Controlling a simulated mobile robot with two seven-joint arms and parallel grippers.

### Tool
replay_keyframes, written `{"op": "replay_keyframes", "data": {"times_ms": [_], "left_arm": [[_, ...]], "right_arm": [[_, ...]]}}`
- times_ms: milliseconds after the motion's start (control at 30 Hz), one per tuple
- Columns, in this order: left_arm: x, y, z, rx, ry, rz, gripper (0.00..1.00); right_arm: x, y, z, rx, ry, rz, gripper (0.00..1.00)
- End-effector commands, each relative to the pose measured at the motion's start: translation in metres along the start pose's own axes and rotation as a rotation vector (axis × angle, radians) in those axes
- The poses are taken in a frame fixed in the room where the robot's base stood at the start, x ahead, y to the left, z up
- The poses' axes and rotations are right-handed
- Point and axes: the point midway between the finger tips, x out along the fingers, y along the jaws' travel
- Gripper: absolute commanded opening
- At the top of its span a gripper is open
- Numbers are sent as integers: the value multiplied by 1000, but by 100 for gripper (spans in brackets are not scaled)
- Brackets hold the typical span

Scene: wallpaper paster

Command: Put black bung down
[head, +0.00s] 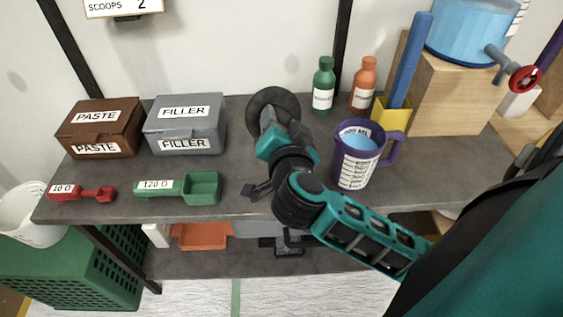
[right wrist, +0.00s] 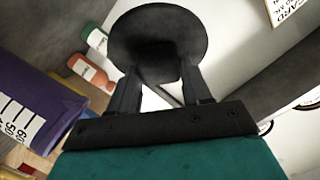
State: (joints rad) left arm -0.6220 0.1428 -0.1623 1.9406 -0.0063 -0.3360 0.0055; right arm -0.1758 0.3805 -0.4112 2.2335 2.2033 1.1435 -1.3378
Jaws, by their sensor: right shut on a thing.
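The black bung (head: 274,100) is a dark round disc with a narrower stem behind it. My right gripper (head: 267,120) is shut on the bung, near the back of the grey shelf between the filler box and the green bottle. In the right wrist view the bung (right wrist: 160,38) sits between the two fingers of the gripper (right wrist: 163,92), its wide disc beyond the fingertips. I cannot tell whether the bung touches the shelf. My left gripper is not in view.
The shelf (head: 245,207) holds a paste box (head: 97,130), a filler box (head: 185,128), a red scoop (head: 97,194), a green scoop (head: 200,188), green (head: 323,85) and orange (head: 363,88) bottles, and a purple jug (head: 350,168) of blue liquid.

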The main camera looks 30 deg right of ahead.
Motion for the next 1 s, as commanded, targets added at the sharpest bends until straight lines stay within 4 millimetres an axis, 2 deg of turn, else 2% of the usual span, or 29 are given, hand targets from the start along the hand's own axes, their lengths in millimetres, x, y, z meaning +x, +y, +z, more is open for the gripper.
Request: {"op": "replay_keyframes", "data": {"times_ms": [100,333,467,733,1000], "left_arm": [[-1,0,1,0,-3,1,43],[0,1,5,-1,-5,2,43],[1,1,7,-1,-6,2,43],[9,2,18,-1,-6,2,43],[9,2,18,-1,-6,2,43]], "right_arm": [[5,21,26,-6,-2,1,12],[13,49,61,-1,-1,-3,12],[14,54,68,1,0,-4,12],[21,78,97,0,0,-3,12],[21,79,99,1,1,-5,12]]}}
